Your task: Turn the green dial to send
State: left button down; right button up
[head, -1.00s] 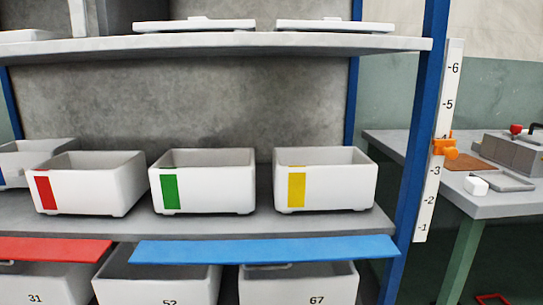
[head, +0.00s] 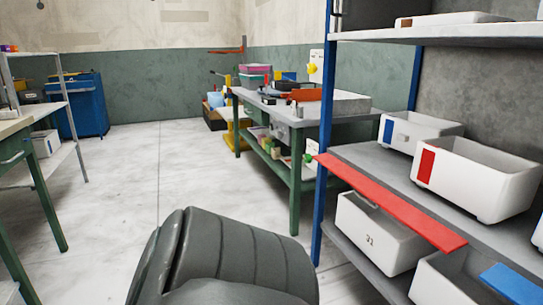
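A small green dial (head: 308,158) shows on a white panel (head: 313,150), low beside the blue shelf post, at the far end of the green-legged workbench. It is small and far off, so its pointer and any markings cannot be read. A yellow knob (head: 311,69) sits on another white panel (head: 317,58) higher up. Neither of my grippers is in view. A dark grey rounded part, likely one of my own arm links, fills the bottom middle of the head view.
A shelf rack with a blue post (head: 322,130) stands close on the right, with a red strip (head: 385,200) and white bins (head: 478,172). A workbench (head: 290,112) stands behind it. Open pale floor (head: 150,160) lies left of centre; a blue cabinet (head: 80,105) stands far left.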

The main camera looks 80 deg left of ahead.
aim_at(308, 158)
jog(key=u, duration=2.25)
jog(key=z, duration=0.25)
jog(key=i+j+z, duration=0.1)
jog(key=j+z, duration=0.25)
jog(key=i+j+z, duration=0.1)
jog(key=z, duration=0.25)
jog(key=j+z, duration=0.7)
jog(key=j, duration=1.3)
jog(key=k+j+z, duration=0.1)
jog(key=j, duration=0.45)
